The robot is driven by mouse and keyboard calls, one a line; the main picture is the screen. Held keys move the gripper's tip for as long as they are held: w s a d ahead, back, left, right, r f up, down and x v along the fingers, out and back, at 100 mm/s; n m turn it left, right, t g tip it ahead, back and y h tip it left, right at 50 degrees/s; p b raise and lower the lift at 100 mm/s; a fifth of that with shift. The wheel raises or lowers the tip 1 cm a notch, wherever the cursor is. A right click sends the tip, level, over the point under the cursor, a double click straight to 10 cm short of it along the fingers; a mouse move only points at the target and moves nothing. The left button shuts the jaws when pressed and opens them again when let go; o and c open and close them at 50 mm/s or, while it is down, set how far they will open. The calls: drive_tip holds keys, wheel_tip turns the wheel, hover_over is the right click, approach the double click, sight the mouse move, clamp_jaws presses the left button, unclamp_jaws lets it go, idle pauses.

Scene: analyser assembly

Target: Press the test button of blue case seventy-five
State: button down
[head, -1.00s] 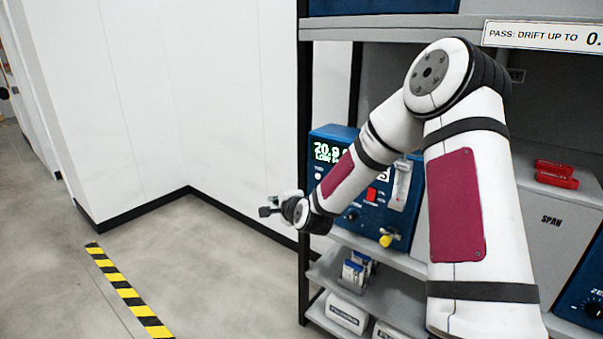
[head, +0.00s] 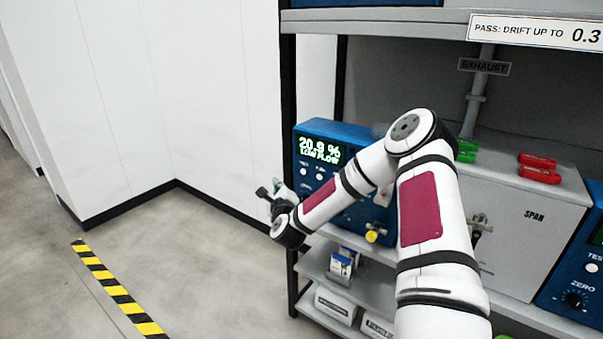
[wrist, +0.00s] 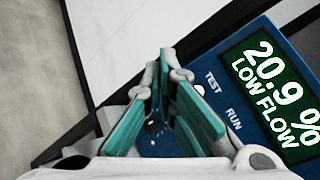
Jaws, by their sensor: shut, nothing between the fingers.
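A blue case (head: 335,134) stands on the shelf at the left end of the rack. Its lit display (head: 319,150) reads 20.9 % LOW FLOW, also in the wrist view (wrist: 270,85). A small white button (head: 303,171) sits under the TEST label, left of the one for RUN; it shows in the wrist view (wrist: 199,89) beside the TEST label. I cannot read a case number. My gripper (head: 264,189) is shut and empty, just left of the case front. In the wrist view its teal-padded fingers (wrist: 167,60) are left of the TEST button, apparently apart from it.
My arm hides part of the case's front. A yellow knob (head: 373,236) sticks out low on it. Right of it stand a grey SPAN box (head: 520,235) with red clips (head: 539,168) on top and another blue case (head: 585,265). Open floor (head: 190,270) lies left.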

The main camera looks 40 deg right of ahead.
drive_tip(key=shift+w+d+b, duration=0.5)
drive_tip(key=shift+d, duration=0.9)
drive_tip(key=shift+w+d+b, duration=0.45)
drive_tip(key=shift+w+d, duration=0.05)
drive_tip(key=shift+d, duration=0.85)
drive_tip(key=shift+w+d+b, duration=0.5)
drive_tip(key=shift+d, duration=0.9)
drive_tip(key=shift+d, duration=0.1)
drive_tip(key=shift+w+d, duration=0.15)
drive_tip(key=shift+d, duration=0.15)
drive_tip(key=shift+w+d, duration=0.15)
drive_tip(key=shift+d, duration=0.25)
drive_tip(key=shift+a, duration=0.1)
drive_tip(key=shift+s+a, duration=0.35)
drive_tip(key=shift+a, duration=0.3)
drive_tip(key=shift+s+a+p, duration=0.3)
drive_tip(key=shift+a+p, duration=0.1)
drive_tip(key=shift+a, duration=0.4)
drive_tip(key=shift+s+a+p, duration=0.25)
drive_tip(key=shift+a+p, duration=0.1)
drive_tip(key=shift+a, duration=0.45)
drive_tip(key=shift+s+a+p, duration=0.3)
drive_tip(key=shift+a+p, duration=0.1)
drive_tip(key=shift+a, duration=0.4)
